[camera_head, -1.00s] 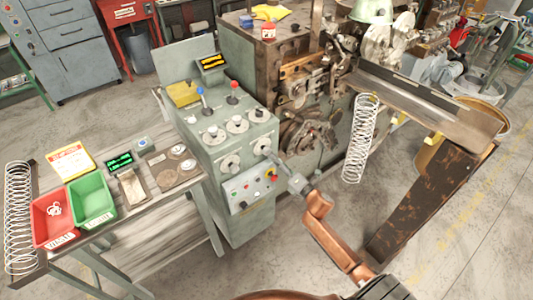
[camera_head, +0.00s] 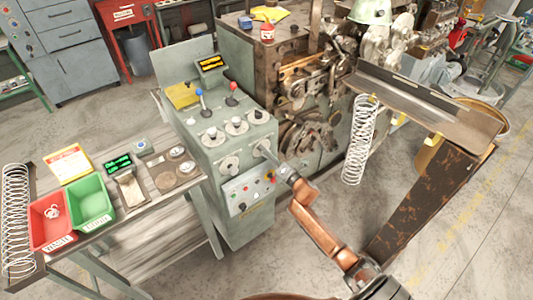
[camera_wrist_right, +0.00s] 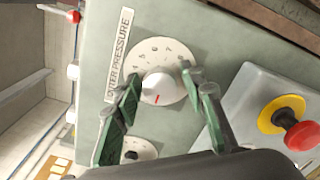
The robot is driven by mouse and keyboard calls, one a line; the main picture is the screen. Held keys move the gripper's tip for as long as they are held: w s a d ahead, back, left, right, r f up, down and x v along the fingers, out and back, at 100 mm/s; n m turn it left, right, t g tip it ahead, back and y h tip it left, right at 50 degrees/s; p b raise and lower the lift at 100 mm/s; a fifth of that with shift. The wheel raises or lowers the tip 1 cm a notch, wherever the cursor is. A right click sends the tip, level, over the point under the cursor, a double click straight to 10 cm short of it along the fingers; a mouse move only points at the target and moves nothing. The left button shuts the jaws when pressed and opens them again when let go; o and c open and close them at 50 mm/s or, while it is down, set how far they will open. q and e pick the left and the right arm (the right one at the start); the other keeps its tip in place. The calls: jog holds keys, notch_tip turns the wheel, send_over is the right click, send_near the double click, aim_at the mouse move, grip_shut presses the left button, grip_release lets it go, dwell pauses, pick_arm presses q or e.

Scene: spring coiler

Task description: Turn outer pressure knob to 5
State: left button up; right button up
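The outer pressure knob (camera_wrist_right: 160,88) is a round white knob with a red mark, on a pale dial with small figures. In the right wrist view the mark points towards the bottom of the picture; I cannot read its number. The "OUTER PRESSURE" label (camera_wrist_right: 119,55) is beside the dial. My right gripper (camera_wrist_right: 163,84) is open, with one green-padded finger on each side of the knob; contact is not clear. In the head view my right gripper (camera_head: 267,156) is at the control cabinet's front and largely hides this knob. My left gripper is not in view.
A red emergency button on a yellow base (camera_wrist_right: 290,127) sits on a box close to the right finger. Another dial (camera_wrist_right: 138,150) is below. Levers stand on top of the control cabinet (camera_head: 247,222). A hanging spring (camera_head: 358,140) is right of my arm.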

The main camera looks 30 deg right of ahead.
jog(key=c, duration=0.9)
jog(key=shift+m, duration=0.3)
jog(key=m+p, duration=0.2)
jog(key=m, duration=0.2)
jog(key=shift+r+m, duration=0.1)
jog(key=shift+m, duration=0.2)
jog(key=m+p, duration=0.3)
jog(key=m, duration=0.3)
jog(key=m+p, duration=0.3)
jog(key=m, duration=0.3)
jog(key=shift+m, duration=0.4)
jog(key=m+p, duration=0.1)
jog(key=m, duration=0.2)
jog(key=shift+f+m, duration=0.2)
jog(key=shift+m, duration=1.1)
jog(key=shift+p, duration=0.3)
